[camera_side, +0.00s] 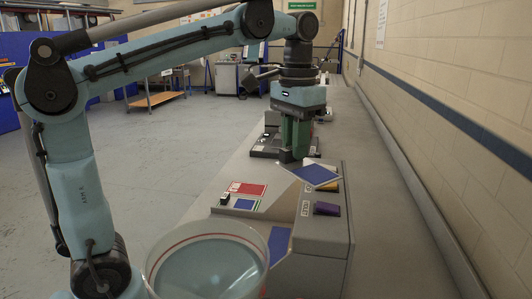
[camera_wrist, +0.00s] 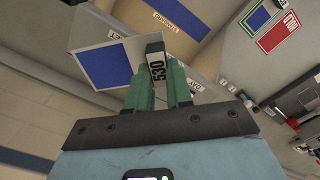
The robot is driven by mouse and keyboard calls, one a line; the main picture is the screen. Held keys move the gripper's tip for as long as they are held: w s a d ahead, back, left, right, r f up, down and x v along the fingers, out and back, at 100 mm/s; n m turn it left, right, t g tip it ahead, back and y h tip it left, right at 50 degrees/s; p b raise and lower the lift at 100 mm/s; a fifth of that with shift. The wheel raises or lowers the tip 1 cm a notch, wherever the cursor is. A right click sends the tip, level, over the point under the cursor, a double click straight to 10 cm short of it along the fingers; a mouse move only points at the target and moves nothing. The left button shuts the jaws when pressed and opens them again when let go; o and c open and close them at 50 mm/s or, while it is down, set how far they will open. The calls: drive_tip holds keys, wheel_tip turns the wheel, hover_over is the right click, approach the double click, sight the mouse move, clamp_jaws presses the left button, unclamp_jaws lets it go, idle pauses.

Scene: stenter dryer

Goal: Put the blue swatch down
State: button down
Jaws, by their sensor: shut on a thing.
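The blue swatch (camera_side: 316,175) is a white card with a blue rectangle. It is held tilted above the grey sloped console (camera_side: 340,245) in the side view. In the wrist view the swatch (camera_wrist: 108,64) extends left from a dark block labelled 530 (camera_wrist: 156,62), which sits between my green fingers. My gripper (camera_side: 294,157) is shut at one edge of the swatch, and the swatch hangs over the console's far end. My gripper (camera_wrist: 158,80) also shows in the wrist view. The exact contact between fingers and block is partly hidden.
A red card (camera_side: 247,189) and a smaller blue card with a green border (camera_side: 244,205) lie left of the console. The console carries a purple piece (camera_side: 326,208) and a yellow piece (camera_side: 335,187). A clear round bowl (camera_side: 175,245) stands in front. A wall runs along the right.

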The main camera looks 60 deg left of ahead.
drive_tip(key=shift+s+a+r+n, duration=0.15)
drive_tip(key=shift+a+r+n, duration=0.25)
drive_tip(key=shift+r, duration=0.45)
drive_tip(key=s+a+n, duration=0.4)
drive_tip(key=a+n, duration=0.3)
drive_tip(key=a, duration=0.2)
wheel_tip(320, 180, down, 18)
drive_tip(key=shift+d+f, duration=0.2)
drive_tip(key=a+f, duration=0.2)
drive_tip(key=a, duration=0.1)
drive_tip(key=a+f, duration=0.2)
drive_tip(key=a, duration=0.2)
drive_tip(key=a+f, duration=0.2)
drive_tip(key=a, duration=0.2)
drive_tip(key=shift+s+a+f, duration=0.2)
drive_tip(key=shift+s+f, duration=0.15)
drive_tip(key=shift+f, duration=0.05)
drive_tip(key=shift+a+f, duration=0.15)
drive_tip(key=shift+f, duration=1.75)
drive_tip(key=shift+f, duration=0.1)
